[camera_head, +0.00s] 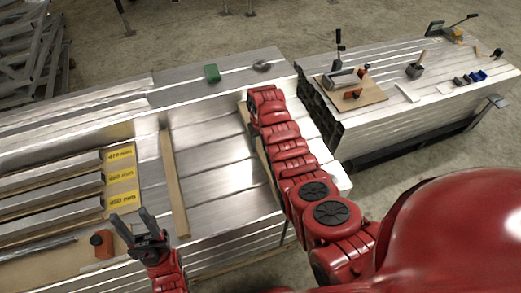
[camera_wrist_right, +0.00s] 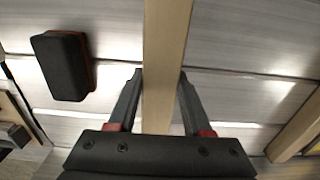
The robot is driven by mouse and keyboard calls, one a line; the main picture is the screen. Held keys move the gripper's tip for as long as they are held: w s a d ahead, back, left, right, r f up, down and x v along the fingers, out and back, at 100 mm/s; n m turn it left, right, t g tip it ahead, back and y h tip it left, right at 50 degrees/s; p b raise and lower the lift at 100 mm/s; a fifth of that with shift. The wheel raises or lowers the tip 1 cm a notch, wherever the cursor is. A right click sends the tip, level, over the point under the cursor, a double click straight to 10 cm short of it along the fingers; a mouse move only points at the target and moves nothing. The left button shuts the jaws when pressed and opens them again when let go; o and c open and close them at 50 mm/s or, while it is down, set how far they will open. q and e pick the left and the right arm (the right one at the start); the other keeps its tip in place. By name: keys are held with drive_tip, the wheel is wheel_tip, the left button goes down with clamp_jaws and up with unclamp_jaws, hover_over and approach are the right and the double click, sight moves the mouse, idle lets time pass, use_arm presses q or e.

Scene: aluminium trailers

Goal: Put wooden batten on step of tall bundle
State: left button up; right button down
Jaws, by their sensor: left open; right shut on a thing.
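A pale wooden batten (camera_wrist_right: 165,45) runs between the fingers of my right gripper (camera_wrist_right: 160,75) in the right wrist view, and the gripper is shut on it. In the head view my right arm hides those fingertips, and a light wooden strip (camera_head: 243,112) shows beside the arm's end. Another wooden batten (camera_head: 174,185) lies across the aluminium surface to the left. My left gripper (camera_head: 132,216) is open and empty near the lower left. A tall aluminium stack (camera_head: 400,112) stands at the right; I cannot tell which ledge is the step.
Several profiles with yellow labels (camera_head: 121,172) lie at the left. A wooden board (camera_head: 349,90) with tools and a grey tool (camera_head: 415,71) are on the right stack. A black-and-red block (camera_wrist_right: 62,66) shows in the wrist view.

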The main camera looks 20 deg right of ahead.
sight(260, 150)
drive_tip(key=shift+f, duration=1.75)
drive_tip(key=shift+f+b, duration=0.15)
drive_tip(key=shift+b, duration=0.3)
drive_tip(key=shift+c, duration=1.6)
unclamp_jaws()
drive_tip(key=shift+r, duration=0.2)
